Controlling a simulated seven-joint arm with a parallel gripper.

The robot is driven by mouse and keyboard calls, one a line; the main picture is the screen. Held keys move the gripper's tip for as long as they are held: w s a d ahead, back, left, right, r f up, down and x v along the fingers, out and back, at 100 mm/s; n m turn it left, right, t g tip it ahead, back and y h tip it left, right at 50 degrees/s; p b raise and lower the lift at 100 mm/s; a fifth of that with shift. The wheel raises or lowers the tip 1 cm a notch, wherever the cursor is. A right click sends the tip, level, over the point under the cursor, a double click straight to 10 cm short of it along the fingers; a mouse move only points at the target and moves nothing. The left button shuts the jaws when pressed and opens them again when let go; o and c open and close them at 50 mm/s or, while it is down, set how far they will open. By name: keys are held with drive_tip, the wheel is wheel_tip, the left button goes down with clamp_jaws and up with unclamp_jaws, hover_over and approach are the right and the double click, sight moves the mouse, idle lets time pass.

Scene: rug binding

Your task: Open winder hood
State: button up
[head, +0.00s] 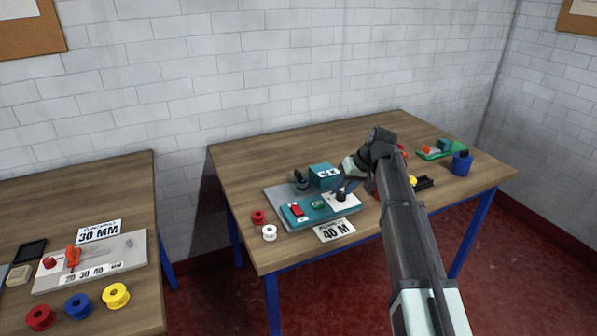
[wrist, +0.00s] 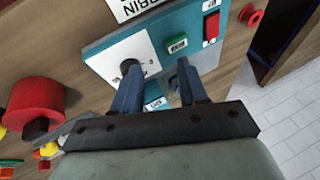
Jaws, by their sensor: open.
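The winder is a teal and grey machine (head: 272,192) on the right table. A teal box-shaped part (head: 323,172) stands at its back; it may be the hood, but I cannot tell how far it is raised. The front control panel (head: 305,212) has a red switch, a green button and a white dial plate with a dark knob. My gripper (head: 347,188) is just above the right end of the panel. In the wrist view, my gripper (wrist: 158,75) is open with nothing seen held, its fingers over the panel beside the black knob (wrist: 131,66).
Red (head: 258,216) and white (head: 269,233) spools lie left of the winder. A "40 M" card (head: 334,230) lies in front. A blue container (head: 461,163) and green tray (head: 436,153) are at right. A second table (head: 135,190) stands at left, with a gap between.

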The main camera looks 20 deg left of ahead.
wheel_tip(320, 180, up, 9)
drive_tip(key=n+t+h, duration=0.2)
hover_over(298, 172)
drive_tip(key=s+d, duration=0.4)
drive_tip(key=x, duration=1.4)
drive_tip(key=shift+w+d+r, duration=0.1)
drive_tip(key=shift+w, duration=0.3)
drive_tip(key=shift+c, duration=0.4)
clamp_jaws()
